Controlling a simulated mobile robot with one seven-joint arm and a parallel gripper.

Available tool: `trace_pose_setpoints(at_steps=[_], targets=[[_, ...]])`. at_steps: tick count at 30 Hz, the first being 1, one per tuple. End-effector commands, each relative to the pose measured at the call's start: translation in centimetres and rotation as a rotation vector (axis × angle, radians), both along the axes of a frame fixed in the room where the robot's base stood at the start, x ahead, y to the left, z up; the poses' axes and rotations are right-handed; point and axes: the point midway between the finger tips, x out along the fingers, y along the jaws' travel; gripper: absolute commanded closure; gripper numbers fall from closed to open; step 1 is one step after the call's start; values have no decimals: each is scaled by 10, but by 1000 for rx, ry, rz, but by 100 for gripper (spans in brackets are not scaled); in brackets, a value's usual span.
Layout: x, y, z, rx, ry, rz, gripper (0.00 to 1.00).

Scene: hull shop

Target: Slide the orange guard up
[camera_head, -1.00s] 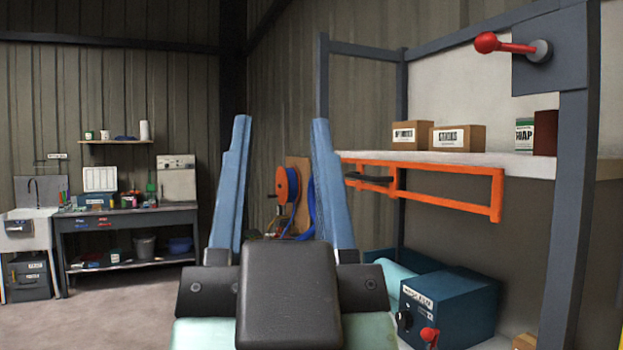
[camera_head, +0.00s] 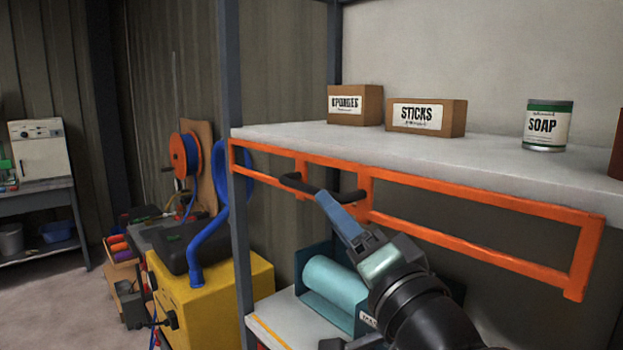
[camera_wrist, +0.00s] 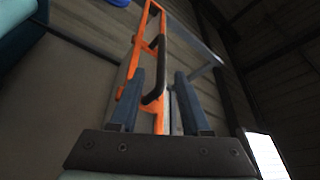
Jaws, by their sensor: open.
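The orange guard (camera_head: 586,255) is a long open frame hanging below the front edge of the white shelf. A black bar handle (camera_head: 292,182) sticks out from its left part. My gripper (camera_head: 322,197) is open and reaches up to the handle from the lower right. In the head view its finger overlaps the handle's middle, and contact cannot be told. In the wrist view my gripper's two fingers (camera_wrist: 159,73) stand apart with the black handle (camera_wrist: 157,88) showing between them. The guard (camera_wrist: 158,122) runs behind it.
The shelf (camera_head: 400,148) carries a sponges box (camera_head: 354,106), a sticks box (camera_head: 427,116) and a soap can (camera_head: 546,126). A grey post (camera_head: 238,230) stands left of the handle. A teal roll (camera_head: 335,283) lies on the lower shelf. A yellow machine (camera_head: 215,295) stands at left.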

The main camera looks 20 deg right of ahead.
Motion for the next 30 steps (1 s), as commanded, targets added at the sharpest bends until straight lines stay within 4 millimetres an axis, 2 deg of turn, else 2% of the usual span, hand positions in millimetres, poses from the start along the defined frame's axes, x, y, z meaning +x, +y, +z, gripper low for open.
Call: trace_pose_setpoints(at_steps=[1,6,12,17,25,30], targets=[[12,1,7,1,2,3,53],[45,2,14,-1,0,1,53],[69,2,17,-2,0,0,53],[77,2,17,-3,-1,-1,53],[77,2,17,-3,-1,-1,53],[77,2,17,-3,-1,-1,84]])
